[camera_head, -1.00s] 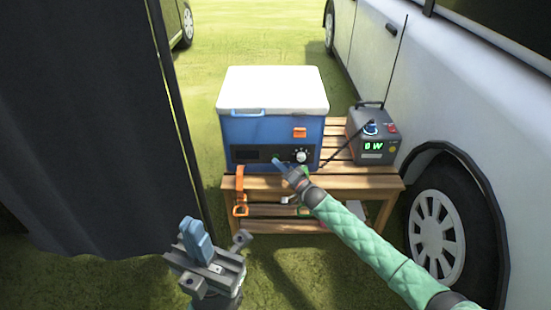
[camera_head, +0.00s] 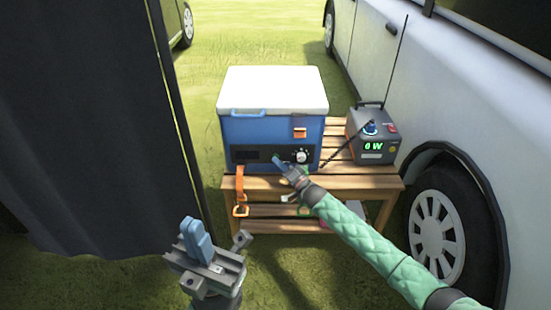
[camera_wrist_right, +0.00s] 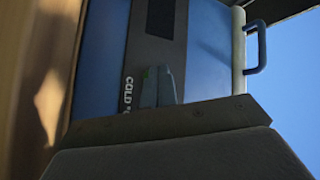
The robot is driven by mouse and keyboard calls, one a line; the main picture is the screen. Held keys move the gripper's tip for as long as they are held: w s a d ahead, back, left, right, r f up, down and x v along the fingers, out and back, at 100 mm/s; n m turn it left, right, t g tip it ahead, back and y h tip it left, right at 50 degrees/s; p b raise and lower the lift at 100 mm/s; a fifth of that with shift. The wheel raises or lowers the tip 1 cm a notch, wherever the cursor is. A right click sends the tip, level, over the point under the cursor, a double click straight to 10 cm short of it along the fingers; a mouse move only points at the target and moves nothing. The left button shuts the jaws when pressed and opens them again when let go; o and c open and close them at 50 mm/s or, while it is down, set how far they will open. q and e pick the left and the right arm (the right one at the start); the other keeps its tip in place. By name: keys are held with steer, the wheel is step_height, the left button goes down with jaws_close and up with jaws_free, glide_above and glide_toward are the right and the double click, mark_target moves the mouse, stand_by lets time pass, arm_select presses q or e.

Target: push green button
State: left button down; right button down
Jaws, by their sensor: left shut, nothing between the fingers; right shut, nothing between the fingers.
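The blue cooler (camera_head: 250,132) with a white lid (camera_head: 272,90) stands on a wooden table. Its dark front panel (camera_head: 252,155) carries a display and a round knob (camera_head: 302,157). My right gripper (camera_head: 276,158) is shut and empty, with its tips at the panel between display and knob. In the right wrist view my shut fingers (camera_wrist_right: 157,88) lie against or just in front of the panel beside the word COLD. A faint green spot shows by the fingertips; I cannot tell if it is the green button, which is otherwise hidden. My left gripper (camera_head: 196,240) is shut and empty, away from the cooler.
A grey power unit (camera_head: 372,145) with a lit green display stands right of the cooler. Orange and green straps hang below the panel at the wooden table (camera_head: 350,183). A white van (camera_head: 470,100) stands at the right; a dark curtain (camera_head: 90,120) hangs at the left.

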steer(key=shift+w, duration=0.15)
stand_by(0.5)
steer(key=shift+s+r+p, duration=0.1)
steer(key=shift+s+p, duration=0.2)
steer(key=shift+p, duration=0.05)
steer(key=shift+s, duration=0.25)
